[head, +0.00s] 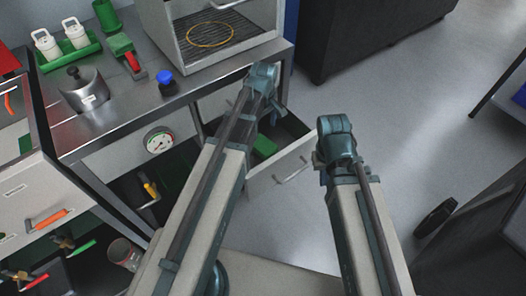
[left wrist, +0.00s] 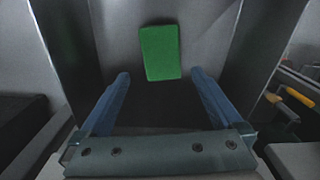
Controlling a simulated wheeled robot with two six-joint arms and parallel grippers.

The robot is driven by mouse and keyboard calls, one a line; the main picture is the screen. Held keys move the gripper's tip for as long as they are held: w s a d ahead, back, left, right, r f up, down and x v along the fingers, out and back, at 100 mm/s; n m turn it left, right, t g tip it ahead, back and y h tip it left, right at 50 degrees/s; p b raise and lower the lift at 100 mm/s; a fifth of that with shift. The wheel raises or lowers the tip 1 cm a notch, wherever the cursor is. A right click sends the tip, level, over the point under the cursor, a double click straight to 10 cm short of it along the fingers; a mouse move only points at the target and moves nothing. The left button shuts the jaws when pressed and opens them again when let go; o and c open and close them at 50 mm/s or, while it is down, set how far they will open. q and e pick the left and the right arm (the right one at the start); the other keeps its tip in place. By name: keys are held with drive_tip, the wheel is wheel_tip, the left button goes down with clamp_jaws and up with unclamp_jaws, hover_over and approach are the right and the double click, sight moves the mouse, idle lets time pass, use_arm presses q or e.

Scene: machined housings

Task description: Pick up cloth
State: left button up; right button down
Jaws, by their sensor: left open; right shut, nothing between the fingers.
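The green cloth (left wrist: 160,52) lies flat on the floor of an open drawer, as a small rectangle in the left wrist view. Part of it (head: 264,146) also shows in the head view beside my left arm. My left gripper (left wrist: 161,76) is open and empty, its two blue fingers apart and pointing into the drawer. The cloth is ahead of the fingers, between their lines, with a gap left to it.
The drawer (head: 290,168) is pulled out under the steel bench (head: 118,118), its walls close on both sides of my left gripper. On the bench stand a steel pot (head: 84,92), a blue-capped bottle (head: 167,82) and a glass-fronted box (head: 212,32).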

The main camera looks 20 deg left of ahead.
sight(263, 144)
use_arm(q)
drive_tip(key=shift+s+f+b, duration=0.15)
drive_tip(key=shift+f+b, duration=4.05)
drive_tip(key=shift+f, duration=0.55)
drive_tip(key=shift+r, duration=0.1)
use_arm(e)
wheel_tip(263, 144, down, 9)
drive_tip(key=shift+f, duration=0.15)
use_arm(q)
drive_tip(key=c, duration=1.1)
